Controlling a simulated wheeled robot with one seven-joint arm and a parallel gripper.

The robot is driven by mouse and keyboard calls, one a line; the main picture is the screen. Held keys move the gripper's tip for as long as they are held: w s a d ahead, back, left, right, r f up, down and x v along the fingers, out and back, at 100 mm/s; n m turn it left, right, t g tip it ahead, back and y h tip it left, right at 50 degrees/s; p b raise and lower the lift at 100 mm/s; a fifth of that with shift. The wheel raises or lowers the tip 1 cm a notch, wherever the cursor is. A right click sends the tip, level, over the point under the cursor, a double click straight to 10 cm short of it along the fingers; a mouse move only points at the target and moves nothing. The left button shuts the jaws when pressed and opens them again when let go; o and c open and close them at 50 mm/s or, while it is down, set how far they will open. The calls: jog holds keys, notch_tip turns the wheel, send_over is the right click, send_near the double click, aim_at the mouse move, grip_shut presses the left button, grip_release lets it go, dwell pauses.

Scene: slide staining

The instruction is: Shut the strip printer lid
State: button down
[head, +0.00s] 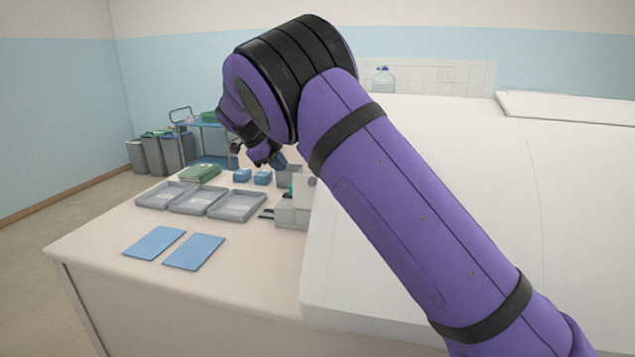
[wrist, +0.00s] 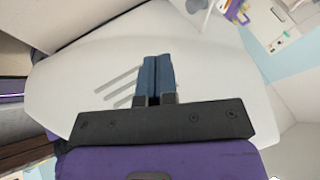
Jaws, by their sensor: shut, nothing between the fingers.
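My gripper (head: 277,160) is bent down at the end of my purple arm, above the far part of the bench in the head view. In the wrist view its two blue fingers (wrist: 158,76) are together with nothing between them, over a smooth white surface (wrist: 95,65). A small grey device (head: 292,210) stands on the bench beside the big white housing, below my gripper in the head view. It may be the strip printer, but I cannot tell for sure. My arm hides part of that area, and I cannot make out a lid or its position.
Three grey trays (head: 237,206) lie in a row on the bench (head: 105,235), with two blue mats (head: 195,252) in front. A green stack (head: 200,173) and small blue blocks (head: 262,178) sit behind. The large white housing (head: 440,200) fills the right side.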

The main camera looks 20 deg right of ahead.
aim_at(306, 181)
jog(key=shift+w+d+f, duration=0.8)
jog(key=shift+d+f, duration=0.55)
jog(key=shift+f, duration=0.05)
jog(key=shift+w+d+f, duration=0.8)
jog(key=shift+d+f, duration=0.55)
jog(key=shift+f, duration=0.05)
jog(key=shift+w+d+f, duration=0.8)
jog(key=shift+d+f, duration=0.55)
jog(key=shift+f, duration=0.05)
jog(key=shift+d, duration=0.2)
